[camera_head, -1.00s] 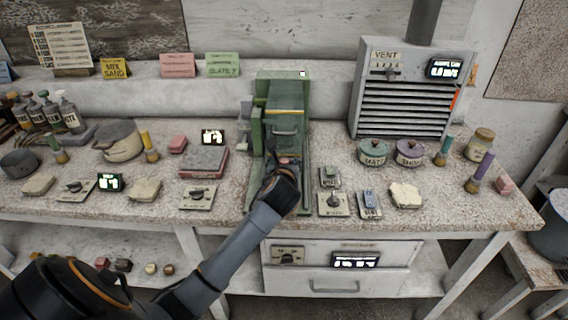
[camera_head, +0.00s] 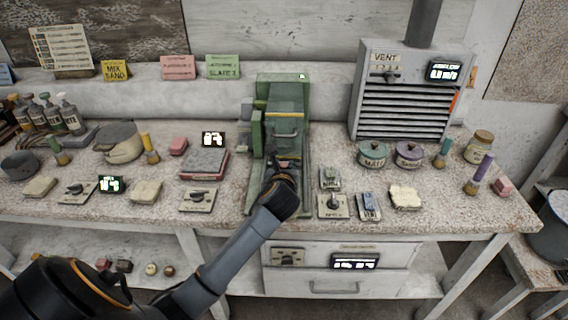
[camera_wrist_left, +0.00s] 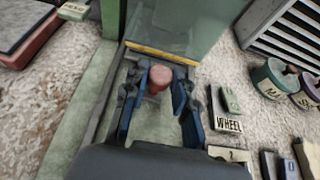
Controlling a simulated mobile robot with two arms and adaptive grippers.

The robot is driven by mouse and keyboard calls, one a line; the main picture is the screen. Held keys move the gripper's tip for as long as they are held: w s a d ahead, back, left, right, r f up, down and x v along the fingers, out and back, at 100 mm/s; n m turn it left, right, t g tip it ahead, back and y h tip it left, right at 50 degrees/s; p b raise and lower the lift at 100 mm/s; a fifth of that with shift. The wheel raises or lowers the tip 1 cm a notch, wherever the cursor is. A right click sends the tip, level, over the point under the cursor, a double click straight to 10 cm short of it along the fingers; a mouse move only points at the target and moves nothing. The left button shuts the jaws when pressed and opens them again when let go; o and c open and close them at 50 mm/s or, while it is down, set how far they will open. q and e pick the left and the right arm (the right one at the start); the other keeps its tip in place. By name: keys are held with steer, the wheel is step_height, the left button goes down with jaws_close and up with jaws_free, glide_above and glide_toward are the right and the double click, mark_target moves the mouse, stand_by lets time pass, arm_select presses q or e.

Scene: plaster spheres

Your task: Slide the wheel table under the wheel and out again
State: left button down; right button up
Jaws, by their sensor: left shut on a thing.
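The green wheel machine (camera_head: 262,100) stands at the middle of the bench, with a grey-green hood and a yellow stripe. The wheel is hidden behind the hood. My left gripper (camera_head: 284,162) is low at the machine's front, between its green side rails. In the left wrist view the blue fingers of my left gripper (camera_wrist_left: 156,88) are on both sides of a round red knob (camera_wrist_left: 159,77), just in front of the yellow-striped edge. The wheel table is mostly hidden by my gripper and the hood. My right gripper is out of view.
A switch plate labelled WHEEL (camera_wrist_left: 228,124) is right of the rails. Two lidded pots (camera_head: 372,154) and a vent unit (camera_head: 400,100) stand farther right. A red-edged slab (camera_head: 204,162) lies to the left. A drawer (camera_head: 335,283) is below the bench edge.

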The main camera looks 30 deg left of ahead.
arm_select(q)
steer(key=s+d+p, duration=0.8)
steer(key=s+p, duration=0.2)
steer(key=s, duration=0.3)
steer(key=shift+s+d+f, duration=0.1)
steer(key=shift+f, duration=0.05)
steer(key=c, duration=1.3)
jaws_free()
steer(key=shift+o, duration=1.2)
steer(key=shift+s, duration=0.1)
steer(key=v, duration=1.2)
